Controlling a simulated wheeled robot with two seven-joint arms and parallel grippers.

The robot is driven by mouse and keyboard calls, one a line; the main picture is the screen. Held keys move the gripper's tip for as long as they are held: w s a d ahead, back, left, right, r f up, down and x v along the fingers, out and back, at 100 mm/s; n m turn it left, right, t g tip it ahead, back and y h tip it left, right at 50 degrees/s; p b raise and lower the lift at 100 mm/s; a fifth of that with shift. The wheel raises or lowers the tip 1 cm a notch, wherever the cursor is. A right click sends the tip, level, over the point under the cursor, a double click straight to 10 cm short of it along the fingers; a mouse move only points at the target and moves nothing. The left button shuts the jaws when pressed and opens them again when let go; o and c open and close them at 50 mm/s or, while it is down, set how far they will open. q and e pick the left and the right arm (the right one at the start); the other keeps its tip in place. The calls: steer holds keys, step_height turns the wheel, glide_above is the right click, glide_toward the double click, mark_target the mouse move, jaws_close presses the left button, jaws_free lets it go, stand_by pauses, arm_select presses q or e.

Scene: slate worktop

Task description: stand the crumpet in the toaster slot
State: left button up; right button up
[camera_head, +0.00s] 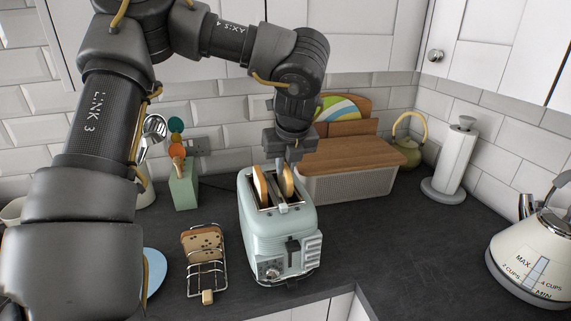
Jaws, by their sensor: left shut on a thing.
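The pale mint toaster (272,231) stands on the dark worktop, its slots facing up and its lever side facing me. My left gripper (288,164) points down over the right slot and is shut on a round, golden-brown piece, which I take to be the crumpet (287,184). The crumpet is upright, in line with the right slot; its lower edge is hidden, so I cannot tell how deep it sits. Another browned slice (260,187) stands upright in the left slot. My right gripper is not in view.
A wire rack (207,281) with dark-flecked bread (202,243) stands left of the toaster. A wooden-lidded bread bin (352,184) is close behind it on the right. A blue plate (154,270) is partly behind my arm. A kettle (535,250) stands far right; the worktop between is clear.

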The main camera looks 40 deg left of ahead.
arm_select(q)
steer(key=o, duration=0.8)
steer(key=shift+o, duration=0.2)
steer(key=v, duration=0.5)
steer(key=shift+r+p, duration=0.1)
steer(key=shift+p, duration=0.25)
steer(key=shift+p+v, duration=2.8)
steer(key=shift+p, duration=0.45)
step_height(320, 180, up, 5)
steer(key=p, duration=0.5)
